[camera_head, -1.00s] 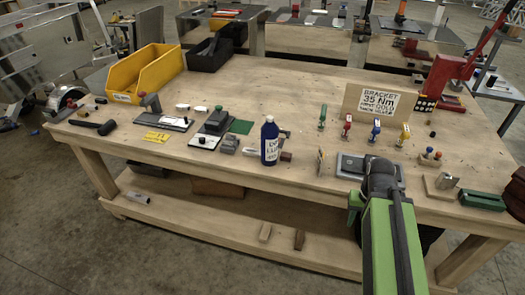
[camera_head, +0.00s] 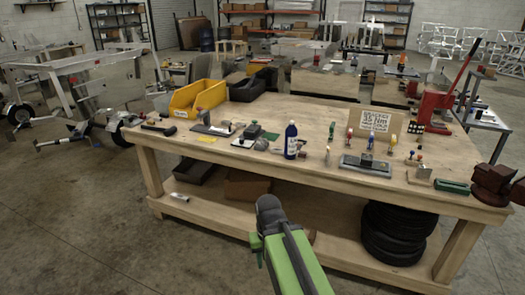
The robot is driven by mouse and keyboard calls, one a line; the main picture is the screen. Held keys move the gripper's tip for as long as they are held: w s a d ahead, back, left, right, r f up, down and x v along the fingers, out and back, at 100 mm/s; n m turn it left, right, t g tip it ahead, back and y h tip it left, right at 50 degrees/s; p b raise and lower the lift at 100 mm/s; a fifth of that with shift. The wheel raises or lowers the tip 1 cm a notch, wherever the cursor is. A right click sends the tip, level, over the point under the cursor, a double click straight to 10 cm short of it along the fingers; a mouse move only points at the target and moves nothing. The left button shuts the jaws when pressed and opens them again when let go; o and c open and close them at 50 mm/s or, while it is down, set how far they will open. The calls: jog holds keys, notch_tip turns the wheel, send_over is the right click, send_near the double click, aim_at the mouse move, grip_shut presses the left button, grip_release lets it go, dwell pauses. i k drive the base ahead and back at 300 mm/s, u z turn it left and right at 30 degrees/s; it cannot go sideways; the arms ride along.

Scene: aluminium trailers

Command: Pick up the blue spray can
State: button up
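A yellow bin (camera_head: 196,99) stands at the bench's back left. Small tools lie left of the can. A grey metal plate (camera_head: 366,166), coloured-handled pieces and a cardboard sign (camera_head: 375,121) are to its right. Black tyres (camera_head: 393,236) sit under the bench.

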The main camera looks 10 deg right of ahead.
aim_at(291, 131)
jog(key=u, duration=0.3)
jog(key=i, duration=0.65)
jog(key=u, duration=0.6)
jog(key=i, duration=0.9)
jog(key=z, duration=0.4)
jog(key=i, duration=0.85)
jog(key=z, duration=0.5)
